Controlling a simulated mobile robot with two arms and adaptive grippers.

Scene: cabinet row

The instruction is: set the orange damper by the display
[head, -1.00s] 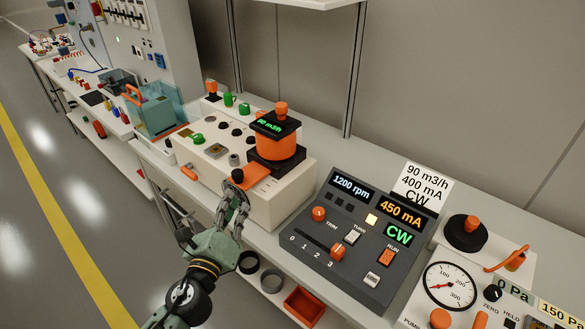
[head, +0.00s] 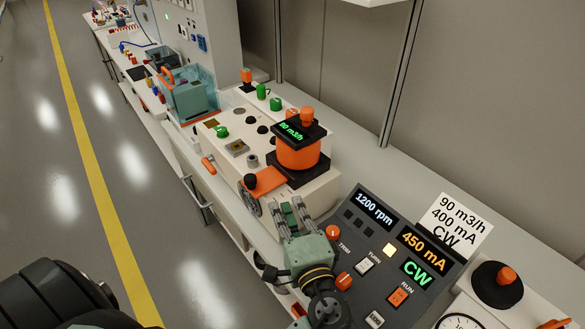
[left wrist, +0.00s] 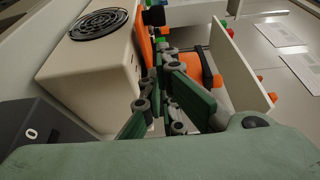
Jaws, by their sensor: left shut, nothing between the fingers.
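The orange damper (head: 266,181) is a flat orange plate with a black knob (head: 250,181) at its outer end. It sticks out from the front of the white box, below an orange cylinder (head: 297,152) on a black base. The small display (head: 292,131) on the cylinder shows green figures, too small to read surely. My left gripper (head: 286,207) is shut and empty, in front of the box and below the damper, apart from the knob. In the left wrist view its fingers (left wrist: 172,95) are together. My right gripper is not in view.
A grey control panel (head: 375,255) reads 1200 rpm, 450 mA and CW. A white card (head: 453,220) behind it reads 90 m3/h, 400 mA, CW. The white box (head: 225,160) carries several knobs. An orange lever (head: 208,165) is on its front.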

